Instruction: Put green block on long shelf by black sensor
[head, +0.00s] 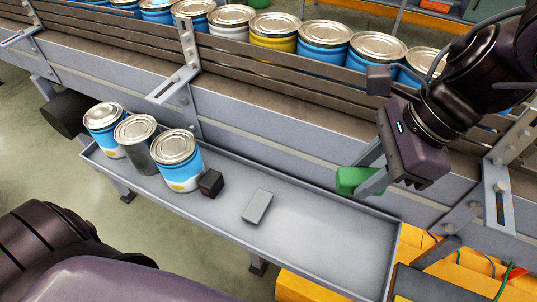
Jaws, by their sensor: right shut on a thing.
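My right gripper (366,176) is shut on a green block (346,180). It holds the block over the right part of the long grey shelf (325,235), close to the shelf's back side. The gap between block and shelf is hard to judge. The small black sensor (211,183) sits on the shelf left of the middle, beside a blue and white can (182,170). My left arm shows at the lower left, but its gripper is out of view.
A flat grey block (257,206) lies on the shelf right of the sensor. Two more cans (104,118) (137,132) stand at the shelf's left end. A conveyor with railings (270,85) and several cans runs behind. The shelf's right part is clear.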

